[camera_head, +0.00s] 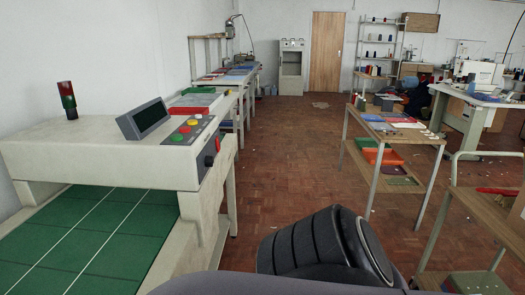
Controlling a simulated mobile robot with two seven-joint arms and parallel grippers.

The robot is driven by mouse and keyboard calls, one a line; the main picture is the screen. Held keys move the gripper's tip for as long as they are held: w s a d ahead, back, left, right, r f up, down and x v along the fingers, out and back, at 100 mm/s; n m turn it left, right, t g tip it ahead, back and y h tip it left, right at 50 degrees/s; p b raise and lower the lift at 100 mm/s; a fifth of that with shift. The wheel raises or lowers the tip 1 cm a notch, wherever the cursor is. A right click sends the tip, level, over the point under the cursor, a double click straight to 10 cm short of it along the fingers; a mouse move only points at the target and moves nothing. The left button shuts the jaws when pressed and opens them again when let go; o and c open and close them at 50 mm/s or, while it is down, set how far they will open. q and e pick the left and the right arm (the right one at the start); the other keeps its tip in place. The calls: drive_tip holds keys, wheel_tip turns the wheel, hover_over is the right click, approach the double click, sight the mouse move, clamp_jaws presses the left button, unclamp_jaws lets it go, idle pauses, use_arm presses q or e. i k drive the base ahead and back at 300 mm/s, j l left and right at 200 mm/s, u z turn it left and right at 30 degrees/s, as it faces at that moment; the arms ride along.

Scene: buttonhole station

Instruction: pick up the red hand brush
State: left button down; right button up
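Neither of my grippers shows in the head view. A dark, ribbed rounded part at the bottom middle looks like a piece of my own arm.
A pale machine (105,150) with a green bed (90,230) and a button panel stands close on the left. A wooden-topped trolley (395,133) with trays on its lower shelf stands at the right. The brown tiled floor (280,150) between them is mostly clear.

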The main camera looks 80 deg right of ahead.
sight(507, 194)
drive_tip(key=z, duration=1.6)
drive_tip(key=i+z, duration=0.1)
drive_tip(key=z, duration=2.6)
drive_tip(key=i+j+u, duration=0.6)
drive_tip(key=i+u, duration=0.15)
drive_tip(key=i, duration=0.15)
drive_tip(key=i+j+u, duration=0.1)
drive_tip(key=i+u, duration=0.3)
drive_tip(key=i+j, duration=0.1)
drive_tip(key=i, duration=0.5)
drive_tip(key=i+z, duration=0.1)
drive_tip(key=i, duration=0.55)
drive_tip(key=i+j+z, duration=0.15)
drive_tip(key=i+z, duration=0.3)
drive_tip(key=i+j+z, duration=0.2)
drive_tip(key=z, duration=0.2)
drive_tip(key=i+j, duration=0.05)
